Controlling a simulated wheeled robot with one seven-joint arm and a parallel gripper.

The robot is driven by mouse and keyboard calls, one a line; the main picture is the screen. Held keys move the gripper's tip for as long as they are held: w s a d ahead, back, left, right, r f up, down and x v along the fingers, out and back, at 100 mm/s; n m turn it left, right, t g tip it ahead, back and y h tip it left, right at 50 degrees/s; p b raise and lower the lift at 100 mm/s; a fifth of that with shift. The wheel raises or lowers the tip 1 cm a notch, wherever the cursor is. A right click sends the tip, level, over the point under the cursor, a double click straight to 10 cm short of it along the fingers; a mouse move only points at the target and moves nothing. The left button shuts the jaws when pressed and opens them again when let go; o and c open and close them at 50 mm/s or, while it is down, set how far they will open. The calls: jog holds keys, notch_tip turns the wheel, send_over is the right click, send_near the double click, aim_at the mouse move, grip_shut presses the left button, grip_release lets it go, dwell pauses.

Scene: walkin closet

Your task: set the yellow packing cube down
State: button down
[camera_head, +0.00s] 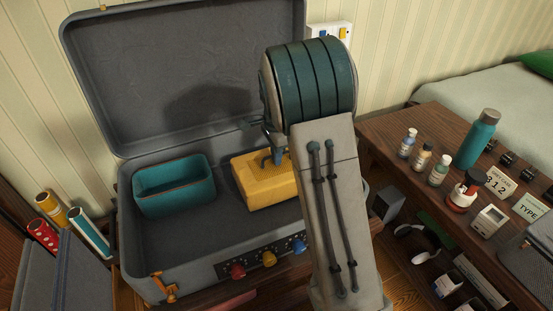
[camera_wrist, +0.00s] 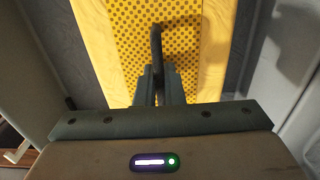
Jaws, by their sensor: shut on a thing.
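The yellow packing cube (camera_head: 262,181) is inside the open grey suitcase (camera_head: 150,252), right of the teal bin. My gripper (camera_head: 273,158) is above it, its fingers shut on the cube's dark handle. In the wrist view the cube's meshed yellow top (camera_wrist: 185,40) fills the upper middle, and my gripper (camera_wrist: 158,78) is closed around the upright handle loop. The cube looks slightly tilted. Its right end is hidden behind my arm in the head view. I cannot tell whether its underside touches the suitcase floor.
A teal open bin (camera_head: 174,187) stands in the suitcase's left part. The suitcase lid (camera_head: 180,70) stands open behind. Coloured knobs (camera_head: 269,258) line the front wall. A wooden table (camera_head: 450,150) with bottles is at right. Bare suitcase floor shows in front of the bin and cube.

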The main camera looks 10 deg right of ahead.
jog(key=shift+f, duration=0.2)
jog(key=c, duration=1.5)
grip_release()
jog(key=shift+f, duration=0.1)
jog(key=shift+c, duration=0.2)
notch_tip(320, 180, up, 12)
jog(key=p, duration=0.4)
jog(key=s+n+t, duration=0.1)
jog(key=s+n, duration=1.5)
jog(key=s, duration=1.1)
jog(key=shift+s+d+f, duration=0.15)
jog(key=shift+s, duration=0.15)
